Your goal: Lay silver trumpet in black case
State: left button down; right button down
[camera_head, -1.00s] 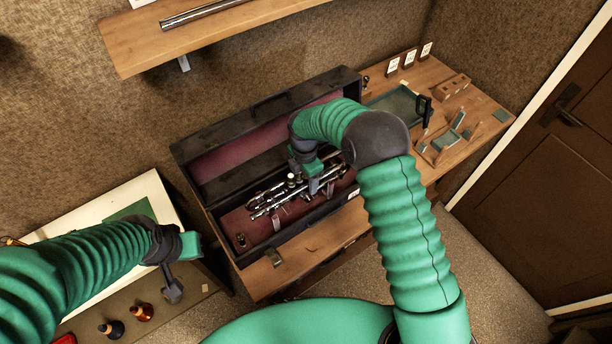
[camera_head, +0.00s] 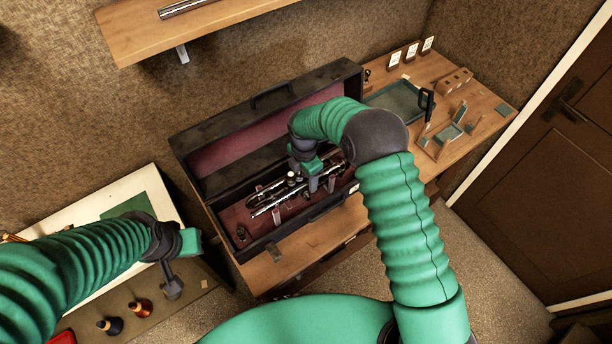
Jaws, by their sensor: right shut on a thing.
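The silver trumpet (camera_head: 268,202) is inside the open black case (camera_head: 262,243), above or on its dark red lining. I cannot tell whether it touches the lining. My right gripper (camera_head: 314,183) reaches down into the case and is shut on the trumpet near its valves. The arm hides part of the trumpet's right end. My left gripper (camera_head: 172,288) hangs in front of the bench at the left, well away from the case. Its jaws are too small and dark to read.
The case's raised lid (camera_head: 225,130) leans at the back near the wall. A green tray (camera_head: 398,98) and a small wooden stand (camera_head: 446,135) are on the bench to the right. At lower left are a dark bottle (camera_head: 112,327) and an orange-brown one (camera_head: 140,306). A shelf (camera_head: 130,35) hangs above.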

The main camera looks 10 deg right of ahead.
jog(key=shift+f, duration=0.25)
jog(key=c, duration=0.7)
grip_release()
jog(key=o, duration=0.3)
jog(key=shift+f, duration=0.1)
jog(key=shift+r+b, duration=0.4)
jog(key=shift+r, duration=0.05)
jog(key=r+b, duration=0.1)
jog(key=r, duration=0.4)
jog(key=r+b, duration=0.1)
jog(key=r, duration=0.4)
jog(key=r+b, duration=0.1)
jog(key=r, duration=0.5)
jog(key=shift+a, duration=0.3)
